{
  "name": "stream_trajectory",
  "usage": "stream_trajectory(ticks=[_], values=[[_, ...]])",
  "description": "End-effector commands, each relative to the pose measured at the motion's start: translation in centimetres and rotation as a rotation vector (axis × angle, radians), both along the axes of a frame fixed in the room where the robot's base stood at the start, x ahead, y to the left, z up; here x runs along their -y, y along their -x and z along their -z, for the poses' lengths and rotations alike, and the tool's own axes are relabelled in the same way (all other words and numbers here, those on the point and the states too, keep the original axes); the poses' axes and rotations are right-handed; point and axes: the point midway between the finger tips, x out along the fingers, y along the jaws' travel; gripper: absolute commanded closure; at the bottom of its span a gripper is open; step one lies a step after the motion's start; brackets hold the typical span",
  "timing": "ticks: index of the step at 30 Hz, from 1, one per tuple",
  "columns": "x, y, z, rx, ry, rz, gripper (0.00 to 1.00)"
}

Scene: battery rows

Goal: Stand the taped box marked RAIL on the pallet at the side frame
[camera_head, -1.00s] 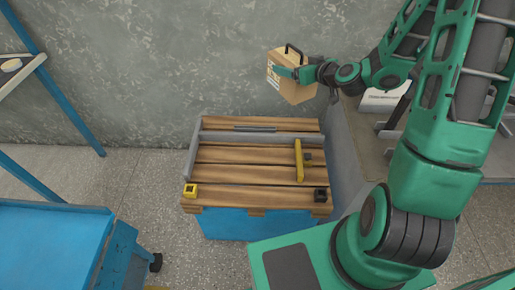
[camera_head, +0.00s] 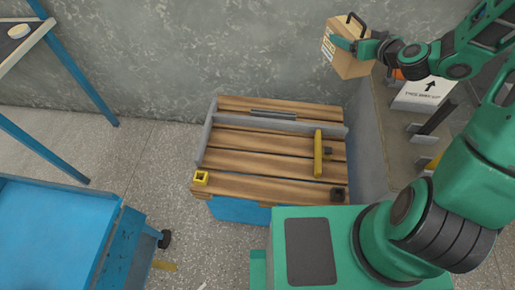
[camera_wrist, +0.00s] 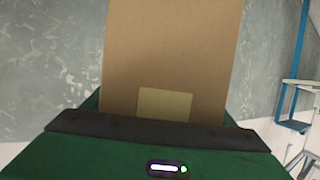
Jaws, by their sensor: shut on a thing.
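A brown cardboard box (camera_head: 351,62) with a black handle on top and a white printed label is held in my gripper (camera_head: 348,43), up in the air against the wall, beyond the pallet's far right corner. The label is too small to read. In the wrist view the box (camera_wrist: 170,50) fills the middle, with a paler patch low on its face. The wooden pallet (camera_head: 255,163) rests on a blue base. A grey frame (camera_head: 270,123) runs along its back and left side. The box is apart from the pallet.
On the pallet lie a yellow bar (camera_head: 318,155), a grey bar (camera_head: 272,113), a yellow block (camera_head: 201,178) and a black block (camera_head: 337,194). A bench at right carries a white box with an arrow (camera_head: 424,94). A blue cart (camera_head: 55,230) stands left. The pallet's middle is clear.

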Motion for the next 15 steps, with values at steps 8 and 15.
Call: stream_trajectory(ticks=[8,15], values=[[-2.9,-0.2,1.7,0.002,-0.008,-0.072,0.84],[-10.0,0.4,5.3,0.001,-0.011,-0.237,0.84]])
